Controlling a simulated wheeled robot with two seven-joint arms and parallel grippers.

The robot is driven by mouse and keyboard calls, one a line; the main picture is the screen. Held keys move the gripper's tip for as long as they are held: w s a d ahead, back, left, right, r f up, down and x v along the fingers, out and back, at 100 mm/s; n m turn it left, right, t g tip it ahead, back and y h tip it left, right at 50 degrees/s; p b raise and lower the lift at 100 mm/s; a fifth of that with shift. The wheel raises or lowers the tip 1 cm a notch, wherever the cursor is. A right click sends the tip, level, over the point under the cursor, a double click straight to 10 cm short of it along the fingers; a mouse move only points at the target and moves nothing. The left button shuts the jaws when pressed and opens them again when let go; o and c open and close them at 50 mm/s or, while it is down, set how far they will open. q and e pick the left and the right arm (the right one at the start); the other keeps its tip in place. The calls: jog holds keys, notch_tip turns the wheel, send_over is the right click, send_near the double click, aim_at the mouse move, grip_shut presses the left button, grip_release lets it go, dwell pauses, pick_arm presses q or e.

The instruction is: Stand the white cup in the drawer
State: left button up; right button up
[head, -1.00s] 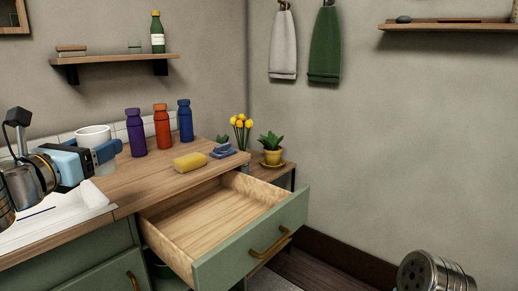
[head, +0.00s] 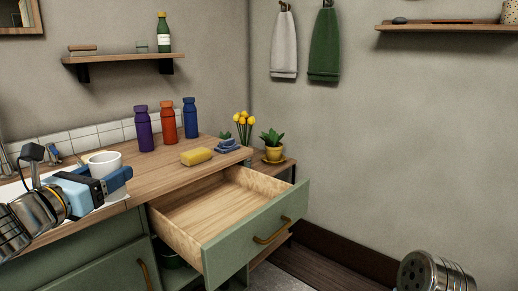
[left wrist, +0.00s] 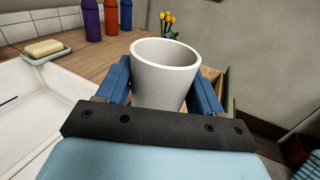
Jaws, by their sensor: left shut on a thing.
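The white cup (head: 104,160) is held upright in my left gripper (head: 103,172), whose blue fingers are shut on its sides. In the head view it is over the counter's left part, by the sink, left of the drawer. The left wrist view shows the cup (left wrist: 165,72) between both fingers, its open rim up and its inside empty. The drawer (head: 215,212) is pulled well out, with a green front and brass handle. Its visible wooden floor is bare. My right gripper is not in view; only a metal part of my own body shows at the lower right.
On the wooden counter (head: 158,178) stand purple (head: 143,130), red (head: 168,126) and blue (head: 190,119) bottles. A potted plant (head: 273,150) stands beyond. Space above the drawer is clear.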

pick_arm(q)
jog(key=d+f+m+g+h, duration=0.2)
jog(key=d+f+h, duration=0.1)
jog(key=f, duration=1.1)
jog(key=d+f+m+g+h, duration=0.2)
jog(key=d+f+m+h, duration=0.1)
jog(key=f, duration=1.2)
jog(key=d+f+m+g+h, duration=0.2)
jog(key=d+f+h, duration=0.1)
jog(key=f, duration=1.2)
jog(key=shift+d+m+g+h, duration=0.3)
jog(key=shift+g, duration=0.1)
jog(key=shift+r, duration=0.15)
